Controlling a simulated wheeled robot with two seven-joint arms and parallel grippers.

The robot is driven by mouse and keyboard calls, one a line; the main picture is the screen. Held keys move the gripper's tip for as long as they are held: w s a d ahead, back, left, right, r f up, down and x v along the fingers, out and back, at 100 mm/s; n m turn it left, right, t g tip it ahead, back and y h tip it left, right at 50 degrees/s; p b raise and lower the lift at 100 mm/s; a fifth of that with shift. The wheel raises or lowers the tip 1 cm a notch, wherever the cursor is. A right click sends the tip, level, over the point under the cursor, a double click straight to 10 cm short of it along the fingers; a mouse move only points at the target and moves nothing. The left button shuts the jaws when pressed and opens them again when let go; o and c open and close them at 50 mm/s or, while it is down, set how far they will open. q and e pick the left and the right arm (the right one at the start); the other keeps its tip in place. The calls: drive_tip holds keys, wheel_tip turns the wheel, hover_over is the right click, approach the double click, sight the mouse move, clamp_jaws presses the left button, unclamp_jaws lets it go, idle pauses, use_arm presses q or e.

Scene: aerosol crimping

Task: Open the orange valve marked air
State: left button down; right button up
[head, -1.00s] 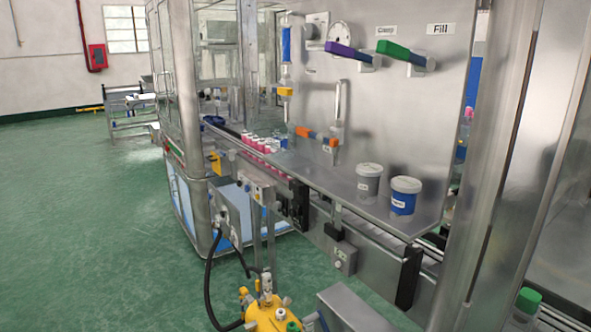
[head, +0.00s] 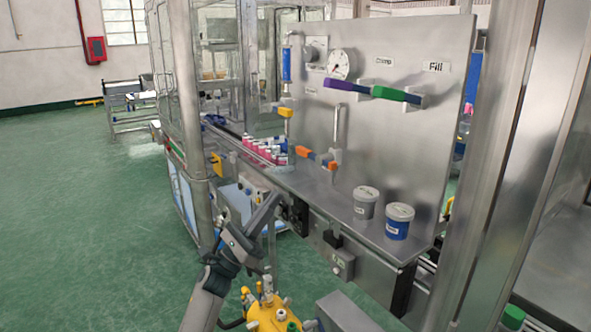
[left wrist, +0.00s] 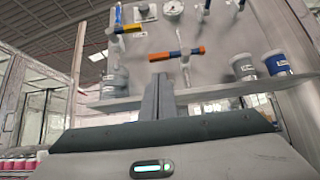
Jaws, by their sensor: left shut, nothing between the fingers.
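The orange valve handle (head: 304,150) has a blue middle and lies across a vertical pipe low on the steel panel. Its small label is too blurred to read. It also shows in the left wrist view (left wrist: 160,57), above and beyond the fingers. My left gripper (head: 276,196) is shut and empty, in front of the shelf edge, below and left of the valve, and apart from it. Its fingers (left wrist: 160,78) point up toward the panel in the left wrist view. My right gripper is in neither view.
A yellow valve (head: 285,111) sits above left. Purple (head: 340,85) and green (head: 390,93) handles and a gauge (head: 340,65) are higher up. A yellow tank (head: 268,318) is below.

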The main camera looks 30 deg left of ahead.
sight(314, 155)
use_arm(q)
drive_tip(key=shift+p+x, duration=3.1)
drive_tip(key=shift+x, duration=1.9)
